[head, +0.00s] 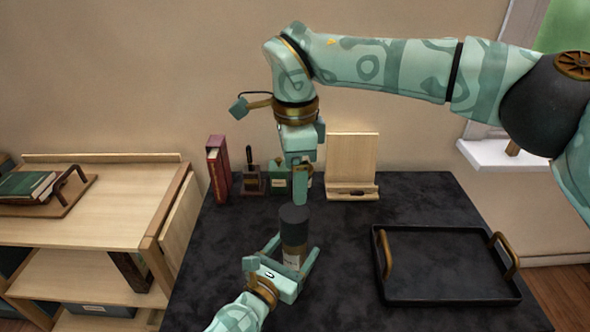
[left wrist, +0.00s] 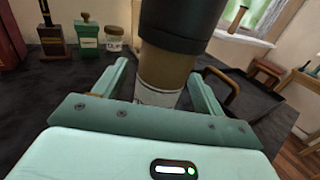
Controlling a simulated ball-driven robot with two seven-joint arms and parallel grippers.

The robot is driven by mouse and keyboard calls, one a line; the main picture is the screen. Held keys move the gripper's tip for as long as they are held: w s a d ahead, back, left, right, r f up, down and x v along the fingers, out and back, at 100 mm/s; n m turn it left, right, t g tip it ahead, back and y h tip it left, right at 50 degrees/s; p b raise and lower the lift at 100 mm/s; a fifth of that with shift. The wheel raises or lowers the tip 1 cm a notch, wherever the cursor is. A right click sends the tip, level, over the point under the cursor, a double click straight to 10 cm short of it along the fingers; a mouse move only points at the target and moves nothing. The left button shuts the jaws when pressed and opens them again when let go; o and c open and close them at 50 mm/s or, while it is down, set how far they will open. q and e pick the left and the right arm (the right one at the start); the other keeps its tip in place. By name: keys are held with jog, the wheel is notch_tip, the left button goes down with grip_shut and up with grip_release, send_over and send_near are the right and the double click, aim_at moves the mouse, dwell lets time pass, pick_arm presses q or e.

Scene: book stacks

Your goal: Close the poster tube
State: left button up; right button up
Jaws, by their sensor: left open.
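The poster tube (head: 294,255) stands upright on the dark table, with a brown body, a pale label and a black cap (head: 294,216) on top. In the left wrist view the tube body (left wrist: 166,70) and the black cap (left wrist: 180,25) show close up; the cap's top is out of frame. My left gripper (head: 295,250) is open, with a finger on either side of the tube's lower body and gaps visible in the left wrist view (left wrist: 158,80). My right gripper (head: 300,200) points down just above the cap; its fingers are seen edge-on, so their opening is unclear.
A black tray (head: 450,265) with brass handles lies at the right. A shelf unit (head: 95,220) is at the left.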

pick_arm(q)
jog(key=v, duration=1.6)
jog(key=shift+w, duration=0.15)
